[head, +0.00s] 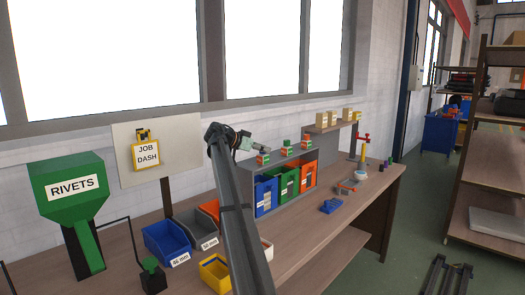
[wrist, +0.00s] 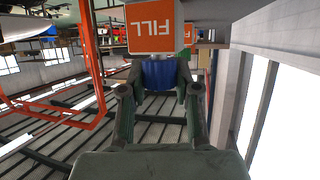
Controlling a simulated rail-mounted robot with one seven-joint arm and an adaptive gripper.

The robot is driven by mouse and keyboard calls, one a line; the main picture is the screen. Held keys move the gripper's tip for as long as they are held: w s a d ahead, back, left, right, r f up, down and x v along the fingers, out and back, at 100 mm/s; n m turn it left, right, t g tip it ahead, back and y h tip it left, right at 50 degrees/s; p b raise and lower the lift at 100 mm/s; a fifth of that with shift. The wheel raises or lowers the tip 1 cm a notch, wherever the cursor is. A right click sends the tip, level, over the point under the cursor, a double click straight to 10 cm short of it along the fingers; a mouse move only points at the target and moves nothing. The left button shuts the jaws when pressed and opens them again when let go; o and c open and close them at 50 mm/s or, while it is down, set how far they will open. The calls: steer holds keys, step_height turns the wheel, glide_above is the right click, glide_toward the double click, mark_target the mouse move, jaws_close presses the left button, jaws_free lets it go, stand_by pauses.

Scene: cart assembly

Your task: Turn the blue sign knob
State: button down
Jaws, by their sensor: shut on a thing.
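The blue sign knob (wrist: 160,74) sits between my gripper's fingers (wrist: 158,92) in the wrist view, with the fingers closed on its two sides. An orange face reading "FILL" (wrist: 155,29) is just beyond the knob and appears upside down in that view. In the head view my gripper (head: 253,147) is at the leftmost small orange and green sign (head: 263,159), on the grey shelf above the blue bin (head: 266,195). The knob itself is too small to make out in the head view.
Similar signs (head: 285,151) (head: 306,143) stand along the shelf to the right, above green (head: 288,181) and orange bins (head: 309,175). A red-handled post (head: 363,147) stands farther right. A green RIVETS hopper (head: 68,190) and JOB DASH board (head: 146,152) are at left.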

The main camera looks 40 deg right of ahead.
steer(key=c, duration=0.8)
jaws_free()
steer(key=shift+f, duration=0.1)
steer(key=v, duration=1.2)
